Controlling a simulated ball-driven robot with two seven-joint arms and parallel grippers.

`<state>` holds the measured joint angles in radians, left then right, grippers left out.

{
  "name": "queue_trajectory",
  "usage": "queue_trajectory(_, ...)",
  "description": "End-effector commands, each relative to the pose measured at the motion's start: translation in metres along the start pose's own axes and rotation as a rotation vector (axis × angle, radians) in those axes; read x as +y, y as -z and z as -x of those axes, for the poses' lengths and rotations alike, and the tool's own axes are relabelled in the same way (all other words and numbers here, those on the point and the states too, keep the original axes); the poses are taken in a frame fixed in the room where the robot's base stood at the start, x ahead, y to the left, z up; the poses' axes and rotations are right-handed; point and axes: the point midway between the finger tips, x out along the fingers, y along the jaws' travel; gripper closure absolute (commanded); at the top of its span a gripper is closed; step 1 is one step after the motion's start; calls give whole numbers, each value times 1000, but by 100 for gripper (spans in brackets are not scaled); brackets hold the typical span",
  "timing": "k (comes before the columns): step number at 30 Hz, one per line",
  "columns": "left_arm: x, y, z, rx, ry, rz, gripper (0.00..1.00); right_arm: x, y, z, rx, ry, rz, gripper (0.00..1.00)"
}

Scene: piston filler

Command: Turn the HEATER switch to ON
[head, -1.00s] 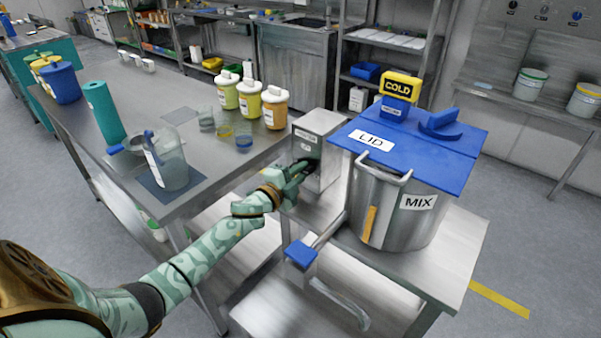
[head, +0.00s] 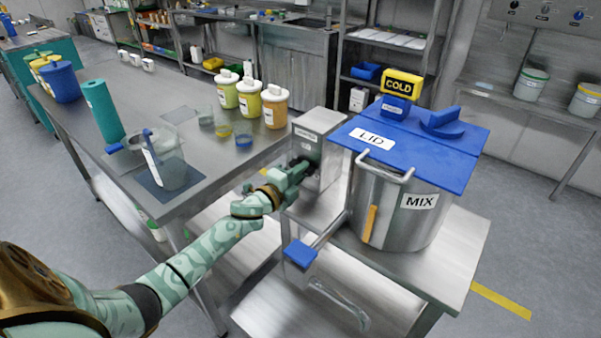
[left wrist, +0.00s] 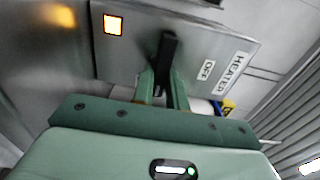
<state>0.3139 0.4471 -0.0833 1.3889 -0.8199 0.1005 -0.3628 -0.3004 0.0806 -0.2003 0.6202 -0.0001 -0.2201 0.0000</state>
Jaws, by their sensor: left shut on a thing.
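The grey metal heater box (head: 322,135) stands on the steel cart, left of the MIX pot. In the left wrist view its face carries a HEATER label (left wrist: 233,77), an OFF label (left wrist: 206,70) and a glowing orange lamp (left wrist: 112,25). A black switch handle (left wrist: 169,48) sticks out of the face between lamp and labels. My left gripper (head: 301,168) reaches the box front; in the left wrist view its green fingers (left wrist: 163,84) are shut on the handle. The fingers partly hide the handle's lower end. My right gripper is out of view.
The MIX pot (head: 385,210) with a blue lid (head: 432,150) stands close right of the box. A blue-ended handle (head: 300,252) juts out in front. The steel table (head: 205,190) at left holds jars, beakers and a teal roll.

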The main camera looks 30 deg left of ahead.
Motion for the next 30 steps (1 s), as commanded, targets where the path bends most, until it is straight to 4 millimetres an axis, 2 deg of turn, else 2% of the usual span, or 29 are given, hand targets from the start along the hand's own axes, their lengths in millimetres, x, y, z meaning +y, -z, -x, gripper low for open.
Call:
queue_trajectory(2, 3, 1, 1, 1, -5, -3, 100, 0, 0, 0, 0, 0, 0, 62)
queue_trajectory(3, 3, 1, 1, 1, -5, -3, 80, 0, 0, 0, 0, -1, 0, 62)
queue_trajectory(5, 3, 1, 1, 1, -5, -2, 64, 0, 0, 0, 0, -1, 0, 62)
queue_trajectory(13, 1, 0, 1, 1, -2, -1, 64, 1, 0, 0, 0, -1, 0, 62)
queue_trajectory(17, 0, 0, 9, 1, -2, 0, 64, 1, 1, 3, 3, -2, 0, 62)
queue_trajectory(20, 0, 1, 27, 1, -3, -1, 64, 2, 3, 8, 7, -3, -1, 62)
queue_trajectory(30, 1, 1, 119, 1, -5, 2, 64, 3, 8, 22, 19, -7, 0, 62)
